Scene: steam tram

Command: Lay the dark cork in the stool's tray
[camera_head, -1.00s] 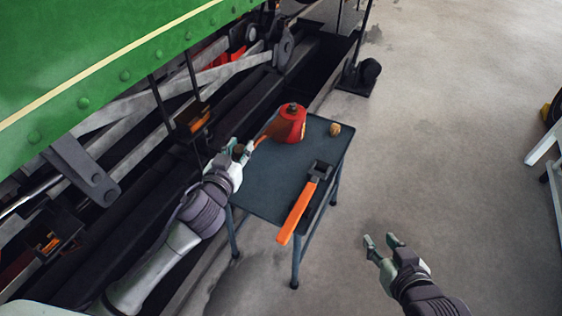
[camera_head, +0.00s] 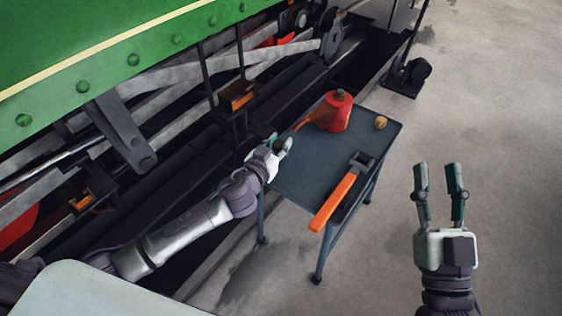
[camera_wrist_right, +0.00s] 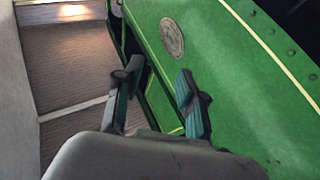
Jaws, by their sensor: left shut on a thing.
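My left gripper (camera_head: 279,142) is at the left edge of the blue-grey cart table. It is shut on a small dark brown thing (camera_head: 279,146), which looks like the dark cork; the fingers hide most of it. A lighter tan cork (camera_head: 381,122) stands on the table's far right corner. My right gripper (camera_head: 438,168) is open and empty over the floor, right of the table; its spread fingers also show in the right wrist view (camera_wrist_right: 158,74).
The blue-grey table (camera_head: 300,185) carries a red oil can (camera_head: 338,112) and an orange-handled tool (camera_head: 335,200) overhanging its near edge. The green tram (camera_head: 110,50) and its dark running gear lie left. The floor right of the table is open.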

